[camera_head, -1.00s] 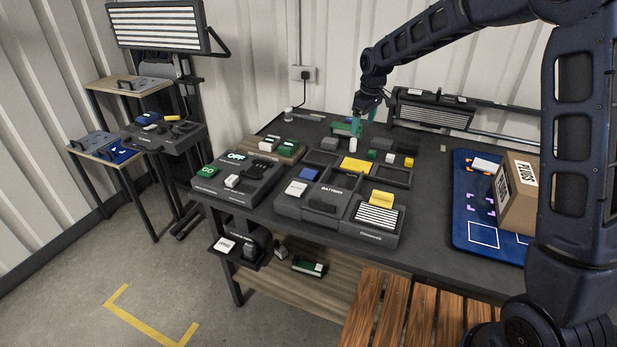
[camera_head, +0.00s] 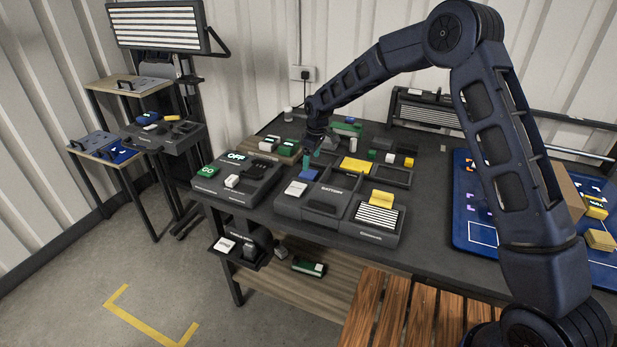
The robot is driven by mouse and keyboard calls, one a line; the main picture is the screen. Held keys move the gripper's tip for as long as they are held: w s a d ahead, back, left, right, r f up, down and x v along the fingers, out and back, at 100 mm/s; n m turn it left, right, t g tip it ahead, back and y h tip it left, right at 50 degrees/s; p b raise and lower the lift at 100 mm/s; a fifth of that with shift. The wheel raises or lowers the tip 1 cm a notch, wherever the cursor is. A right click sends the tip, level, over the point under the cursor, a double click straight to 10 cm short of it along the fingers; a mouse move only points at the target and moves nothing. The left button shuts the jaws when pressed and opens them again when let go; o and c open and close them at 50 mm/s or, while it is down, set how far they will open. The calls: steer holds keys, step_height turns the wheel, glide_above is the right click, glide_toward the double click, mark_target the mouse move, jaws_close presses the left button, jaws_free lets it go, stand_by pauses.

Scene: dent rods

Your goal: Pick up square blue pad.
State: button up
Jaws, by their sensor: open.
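The square blue pad (camera_head: 309,175) lies in the left part of the dark compartment tray (camera_head: 336,180) on the workbench. My gripper (camera_head: 308,160) points down just behind and above the pad, with its teal fingers showing. It is open, and I see nothing held in it. The fingers are small here, and I cannot tell whether they touch anything.
A yellow pad (camera_head: 355,165) lies in the tray to the right of the blue one. A grey device with green and white buttons (camera_head: 237,182) stands at left. A blue mat (camera_head: 468,225) lies at right, partly behind my arm.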

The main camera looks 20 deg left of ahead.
mark_target(309, 173)
steer(key=shift+w+a+f, duration=0.1)
steer(key=shift+a+f, duration=0.1)
steer(key=shift+f, duration=0.9)
steer(key=shift+s+a+f, duration=0.1)
steer(key=shift+a+f, duration=0.15)
steer(key=shift+f, duration=0.9)
steer(key=shift+w+a+f, duration=0.1)
steer(key=shift+a+f, duration=0.1)
steer(key=shift+f, duration=0.9)
steer(key=c, duration=1.1)
